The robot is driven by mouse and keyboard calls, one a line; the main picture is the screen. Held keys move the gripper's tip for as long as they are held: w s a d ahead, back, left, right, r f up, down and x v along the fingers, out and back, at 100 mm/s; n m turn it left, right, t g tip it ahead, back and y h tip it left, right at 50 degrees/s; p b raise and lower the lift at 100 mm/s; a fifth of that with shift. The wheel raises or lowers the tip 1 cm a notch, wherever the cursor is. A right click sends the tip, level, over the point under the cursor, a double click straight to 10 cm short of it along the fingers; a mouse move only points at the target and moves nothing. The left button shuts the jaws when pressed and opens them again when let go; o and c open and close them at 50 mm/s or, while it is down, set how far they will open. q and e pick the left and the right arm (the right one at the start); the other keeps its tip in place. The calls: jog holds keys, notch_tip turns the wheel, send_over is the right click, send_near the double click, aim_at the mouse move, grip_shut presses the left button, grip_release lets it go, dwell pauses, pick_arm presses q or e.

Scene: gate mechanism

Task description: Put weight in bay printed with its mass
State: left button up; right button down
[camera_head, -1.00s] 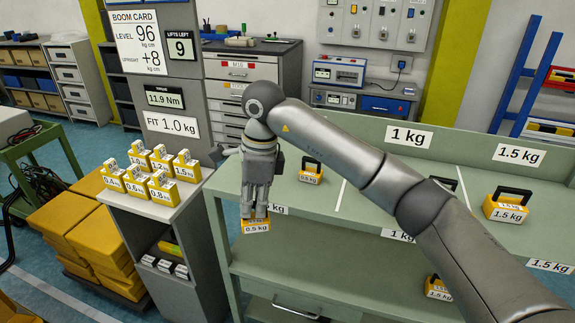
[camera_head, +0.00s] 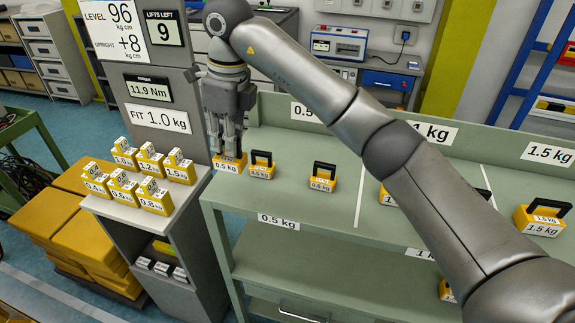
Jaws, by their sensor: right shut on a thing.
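My right gripper (camera_head: 230,150) points down with its fingers shut on a yellow weight (camera_head: 228,163) labelled 0.5 kg. This weight is at the left end of the green bench's upper shelf, in the bay marked 0.5 kg on its front edge (camera_head: 279,221). I cannot tell whether it touches the shelf. Two more yellow weights with black handles, one just to its right (camera_head: 261,165) and one further right (camera_head: 322,177), stand in the same bay. My left gripper does not show.
Small yellow weights (camera_head: 125,152) stand on the grey stand at left, below a FIT 1.0 kg sign (camera_head: 158,118). White lines divide the green bench (camera_head: 300,205). A 1.5 kg weight (camera_head: 540,219) stands at right. My right arm hides part of the middle bay.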

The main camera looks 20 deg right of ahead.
jog(key=d+f+p, duration=0.2)
jog(key=d+f, duration=0.1)
jog(key=d, duration=0.1)
jog(key=d+f+p, duration=0.2)
jog(key=d+f, duration=0.2)
jog(key=d+f+p, duration=0.2)
jog(key=d+f, duration=0.1)
jog(key=d, duration=0.1)
jog(key=shift+s+d+f, duration=0.15)
jog(key=shift+f, duration=0.7)
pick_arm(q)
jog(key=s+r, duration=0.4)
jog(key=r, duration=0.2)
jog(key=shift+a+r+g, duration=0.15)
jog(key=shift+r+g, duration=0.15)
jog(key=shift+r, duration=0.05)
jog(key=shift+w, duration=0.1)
pick_arm(e)
jog(key=shift+f, duration=0.1)
jog(key=c, duration=1.9)
grip_release()
jog(key=shift+f, duration=0.15)
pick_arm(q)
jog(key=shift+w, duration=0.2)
pick_arm(e)
jog(key=o, duration=0.4)
